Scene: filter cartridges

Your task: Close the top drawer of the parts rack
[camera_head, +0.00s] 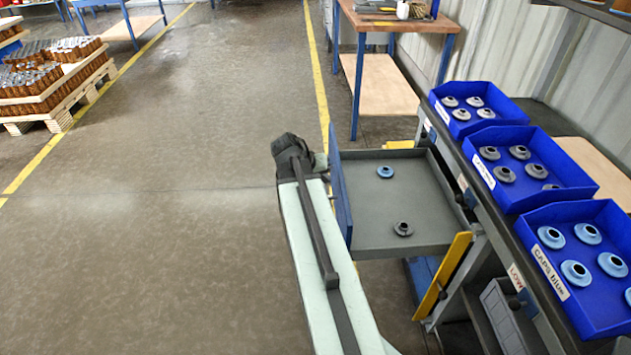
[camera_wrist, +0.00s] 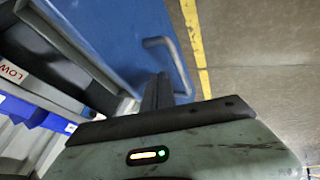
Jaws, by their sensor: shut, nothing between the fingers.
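The top drawer of the parts rack (camera_head: 512,208) stands pulled out to the left, its grey tray (camera_head: 375,205) open to view. Its blue front panel (camera_head: 341,195) faces my arm. A blue cap (camera_head: 385,171) and a dark grey cap (camera_head: 403,229) lie in the drawer. My gripper (camera_head: 291,147) is just left of the front panel, near its far end. In the wrist view my shut, empty fingers (camera_wrist: 157,92) are beside the metal bar handle (camera_wrist: 168,60) on the blue front (camera_wrist: 110,35). Whether they touch is unclear.
Three blue bins, of grey caps (camera_head: 478,88), more grey caps (camera_head: 575,172) and blue caps (camera_head: 600,312), stand on the rack top. A yellow bar (camera_head: 442,277) is at the drawer's near side. A workbench (camera_head: 395,22) stands behind. The floor (camera_head: 180,220) to the left is clear.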

